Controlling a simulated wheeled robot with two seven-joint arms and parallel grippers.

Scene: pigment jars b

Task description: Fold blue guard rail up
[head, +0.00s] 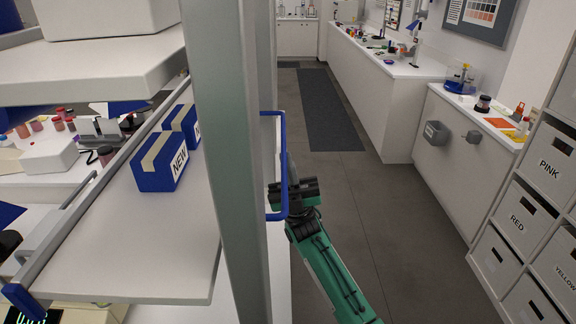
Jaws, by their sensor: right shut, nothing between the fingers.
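The blue guard rail (285,140) is a thin U-shaped bar on the right side of the grey shelf post, above the floor of the aisle. Its long side runs along the aisle and its two short ends reach left to behind the post, where their mounts are hidden. My right gripper (287,178), dark on a green arm, is shut and empty. It is at the rail's near half and overlaps it in the picture; I cannot tell whether they touch. My left gripper is not in view.
A grey post (233,150) stands close in front. Left of it, a white shelf (150,240) holds blue boxes marked NEW (160,163). The aisle floor (390,210) is clear on the right, up to labelled drawers (522,213) and a white counter (385,110).

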